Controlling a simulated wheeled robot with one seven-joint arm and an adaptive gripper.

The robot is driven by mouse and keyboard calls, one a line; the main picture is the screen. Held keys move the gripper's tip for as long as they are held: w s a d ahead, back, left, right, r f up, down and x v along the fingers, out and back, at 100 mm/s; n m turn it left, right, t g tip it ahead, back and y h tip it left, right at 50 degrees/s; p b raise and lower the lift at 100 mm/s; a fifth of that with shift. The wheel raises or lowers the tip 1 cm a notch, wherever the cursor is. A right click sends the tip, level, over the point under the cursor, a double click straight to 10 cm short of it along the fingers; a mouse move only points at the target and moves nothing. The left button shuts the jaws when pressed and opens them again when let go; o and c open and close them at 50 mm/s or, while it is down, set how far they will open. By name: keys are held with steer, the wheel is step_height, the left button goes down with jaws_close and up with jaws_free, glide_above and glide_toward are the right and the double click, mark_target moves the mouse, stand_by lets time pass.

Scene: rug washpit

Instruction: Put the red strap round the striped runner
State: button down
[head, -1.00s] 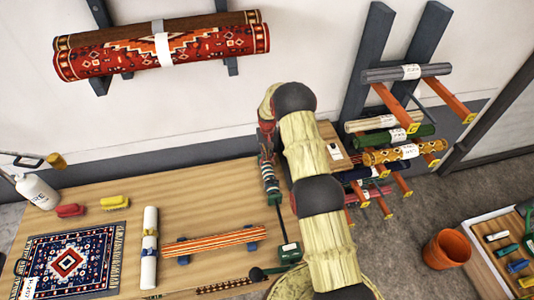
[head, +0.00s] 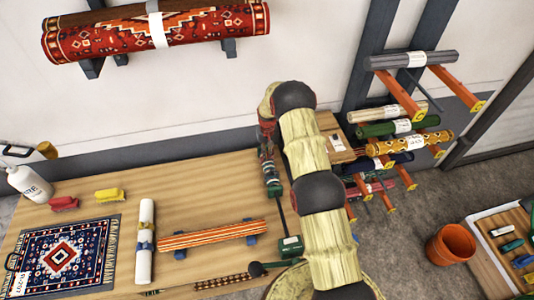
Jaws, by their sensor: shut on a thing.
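The striped runner (head: 212,235) is an orange and white striped roll. It lies level on two blue supports (head: 180,253) on the wooden table, right of a white roll. My gripper (head: 273,188) points down over the table, beyond the runner's right end and behind it, apart from it. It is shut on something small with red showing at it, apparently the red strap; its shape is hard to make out. No red strap shows round the runner. My arm hides the table's right part.
A rack of rolls (head: 405,128) stands right.

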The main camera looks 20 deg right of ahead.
steer(key=c, duration=1.8)
jaws_free()
steer(key=shift+c, duration=0.2)
steer(key=shift+r, duration=0.1)
